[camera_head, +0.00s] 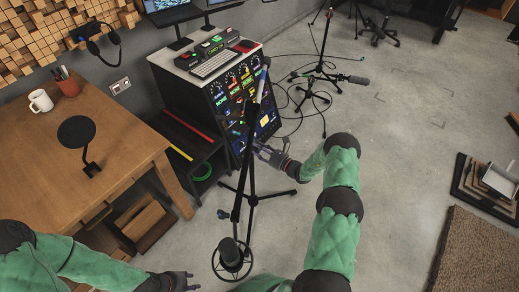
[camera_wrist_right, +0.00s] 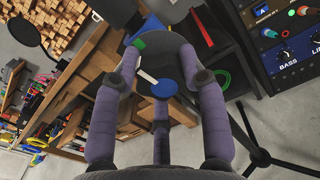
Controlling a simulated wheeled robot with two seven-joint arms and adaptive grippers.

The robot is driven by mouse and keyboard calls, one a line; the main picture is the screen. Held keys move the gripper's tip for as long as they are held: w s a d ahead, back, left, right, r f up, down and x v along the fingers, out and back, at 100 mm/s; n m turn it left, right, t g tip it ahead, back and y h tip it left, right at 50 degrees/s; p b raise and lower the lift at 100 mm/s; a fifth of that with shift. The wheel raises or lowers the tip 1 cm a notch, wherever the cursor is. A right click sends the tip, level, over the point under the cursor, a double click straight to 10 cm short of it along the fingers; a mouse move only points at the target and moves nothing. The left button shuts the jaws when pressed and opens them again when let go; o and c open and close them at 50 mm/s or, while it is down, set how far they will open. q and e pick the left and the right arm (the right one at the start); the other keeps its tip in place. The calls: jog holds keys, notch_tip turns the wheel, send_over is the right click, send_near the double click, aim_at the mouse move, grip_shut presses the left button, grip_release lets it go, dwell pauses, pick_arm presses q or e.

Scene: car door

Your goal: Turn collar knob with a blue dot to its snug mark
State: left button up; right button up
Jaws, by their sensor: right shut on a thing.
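A black microphone stand (camera_head: 252,180) stands upright mid-picture in the head view, with a long slanted boom. My right gripper (camera_head: 264,150) is at its upright, seemingly at the collar. In the right wrist view my right gripper (camera_wrist_right: 163,68) has its fingers closed around a dark round knob (camera_wrist_right: 178,58). A blue dot (camera_wrist_right: 164,88) faces the camera, with a short white line (camera_wrist_right: 147,76) beside it. A green patch (camera_wrist_right: 138,44) shows at the upper left; I cannot tell if it is a mark. My left gripper (camera_head: 180,281) is low in the head view, away from the stand; its opening is unclear.
A black equipment rack (camera_head: 215,90) with lit panels stands behind the microphone stand. A wooden table (camera_head: 95,135) with a mug (camera_head: 41,101) and a round pop filter (camera_head: 76,131) is at left. Another stand and cables lie at the back. The floor to the right is mostly clear.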

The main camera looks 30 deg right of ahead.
jog(key=n, duration=0.6)
jog(key=shift+f+b, duration=0.15)
jog(key=shift+b, duration=0.25)
jog(key=shift+n, duration=0.3)
jog(key=o, duration=1.1)
jog(key=shift+o, duration=0.3)
jog(key=v, duration=1.2)
